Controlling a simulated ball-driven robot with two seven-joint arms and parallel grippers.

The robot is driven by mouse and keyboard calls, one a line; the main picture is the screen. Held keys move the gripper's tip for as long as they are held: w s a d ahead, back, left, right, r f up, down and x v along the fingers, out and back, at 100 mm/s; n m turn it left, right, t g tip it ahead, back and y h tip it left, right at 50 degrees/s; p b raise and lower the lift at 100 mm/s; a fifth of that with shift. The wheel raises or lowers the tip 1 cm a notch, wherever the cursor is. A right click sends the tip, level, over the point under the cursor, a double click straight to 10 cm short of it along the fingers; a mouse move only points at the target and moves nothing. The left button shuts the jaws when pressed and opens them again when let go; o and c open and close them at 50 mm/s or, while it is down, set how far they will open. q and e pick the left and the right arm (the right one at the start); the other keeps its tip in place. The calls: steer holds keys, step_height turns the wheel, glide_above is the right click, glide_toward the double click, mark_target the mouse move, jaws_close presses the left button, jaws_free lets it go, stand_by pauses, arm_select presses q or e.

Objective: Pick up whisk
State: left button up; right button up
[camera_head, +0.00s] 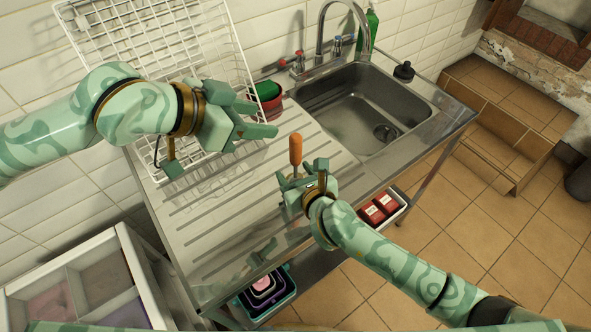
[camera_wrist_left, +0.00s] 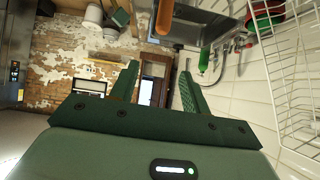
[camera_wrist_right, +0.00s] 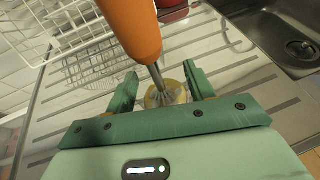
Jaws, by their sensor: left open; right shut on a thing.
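The whisk (camera_head: 296,150) has an orange handle and stands upright over the ribbed steel drainboard. My right gripper (camera_head: 307,186) is shut on it below the handle. In the right wrist view the whisk's orange handle (camera_wrist_right: 132,25) rises toward the camera, and its metal shank runs down between the fingers of my right gripper (camera_wrist_right: 160,80). A pale yellowish round thing shows around the wires; I cannot tell what it is. My left gripper (camera_head: 258,120) is open and empty, above the drainboard to the left of the whisk. In its wrist view the left gripper (camera_wrist_left: 158,75) holds nothing.
A white wire dish rack (camera_head: 160,50) stands at the wall behind my left arm. A red bowl (camera_head: 270,104) with something green sits beside the sink (camera_head: 350,115). The drainboard (camera_head: 225,225) is clear in front.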

arm_select(q)
step_height(320, 180, up, 4)
steer(key=m, duration=0.1)
glide_above(296, 147)
steer(key=s, duration=0.2)
steer(key=w+d+f+n+g+y, duration=0.2)
steer(key=w+d+n+y, duration=0.1)
steer(key=w+d+n, duration=0.15)
steer(key=a+f+n+g+y, duration=0.1)
steer(key=n+y, duration=0.1)
steer(key=n, duration=0.2)
steer(key=a+f+n+g+y, duration=0.1)
steer(key=a+n, duration=0.1)
steer(key=n, duration=0.3)
steer(key=a+n+g+y, duration=0.2)
steer(key=n, duration=0.3)
steer(key=shift+s+a+f+n+y, duration=0.1)
steer(key=shift+s+f+n+y, duration=0.2)
steer(key=shift+s+f, duration=0.1)
steer(key=shift+f, duration=0.4)
step_height(296, 147, down, 6)
steer(key=shift+f, duration=0.1)
steer(key=f, duration=0.5)
steer(key=shift+s+d, duration=0.25)
steer(key=shift+d, duration=0.1)
steer(key=c, duration=1)
